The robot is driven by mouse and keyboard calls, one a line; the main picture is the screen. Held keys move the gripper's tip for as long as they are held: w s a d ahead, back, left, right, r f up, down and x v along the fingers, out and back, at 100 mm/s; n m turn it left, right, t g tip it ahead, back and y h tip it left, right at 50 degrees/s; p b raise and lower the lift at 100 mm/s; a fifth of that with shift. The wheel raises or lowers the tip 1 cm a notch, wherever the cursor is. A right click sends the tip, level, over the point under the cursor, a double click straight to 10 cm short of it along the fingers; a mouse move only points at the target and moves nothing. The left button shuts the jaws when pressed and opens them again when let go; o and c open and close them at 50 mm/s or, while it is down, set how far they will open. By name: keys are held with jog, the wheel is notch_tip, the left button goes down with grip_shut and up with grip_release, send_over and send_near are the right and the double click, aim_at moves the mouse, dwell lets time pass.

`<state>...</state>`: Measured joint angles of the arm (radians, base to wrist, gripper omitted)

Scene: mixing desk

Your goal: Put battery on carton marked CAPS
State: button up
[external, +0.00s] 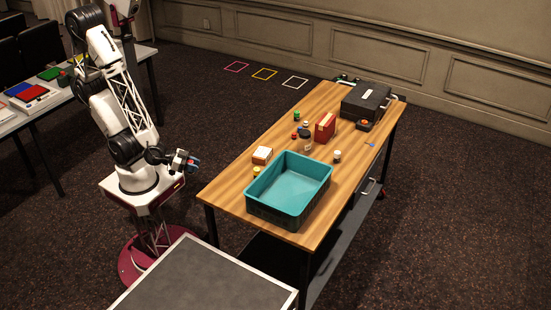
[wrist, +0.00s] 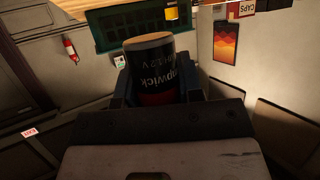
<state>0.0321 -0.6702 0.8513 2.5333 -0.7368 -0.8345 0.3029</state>
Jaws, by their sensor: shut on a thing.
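The battery (wrist: 150,68) is a dark cylinder with a tan end, a red band and upside-down lettering. It sits between the fingers of my gripper (external: 190,163), which is shut on it. In the external view my gripper is in the air left of the wooden table, apart from everything on it. The carton marked CAPS (wrist: 240,10) is partly in view at the top right of the wrist view. A small white carton (external: 262,155) on the table's left side looks like the same one, but its label is unreadable there.
A teal crate (external: 314,165) stands on the table beside the white carton, with a small yellow item (external: 256,171) between them. A red box (external: 325,127), several small items and a black case (external: 364,100) stand farther back. A grey-topped table (external: 205,280) is in front.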

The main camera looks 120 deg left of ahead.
jog(key=w+a+r+n+g+y, duration=0.1)
jog(key=w+a+r, duration=0.3)
jog(key=w+a, duration=0.6)
jog(key=w+a+r+n+g+y, duration=0.1)
jog(key=w+a+r+n, duration=0.15)
jog(key=w+a, duration=0.8)
jog(key=w+a+r+g+y, duration=0.1)
jog(key=w+a+r, duration=0.1)
jog(key=a, duration=1.3)
jog(key=w+a+r+n+y, duration=0.1)
jog(key=a+r, duration=0.1)
jog(key=a, duration=1.4)
jog(key=shift+w+a+r+g, duration=0.2)
jog(key=shift+w+a+g, duration=0.05)
jog(key=shift+w+g, duration=0.15)
jog(key=shift+n, duration=0.25)
jog(key=w+a, duration=0.3)
jog(key=w+a+f, duration=0.1)
jog(key=w+a, duration=0.6)
jog(key=shift+w+a+f, duration=0.2)
jog(key=shift+w+a, duration=0.1)
jog(key=shift+w, duration=0.1)
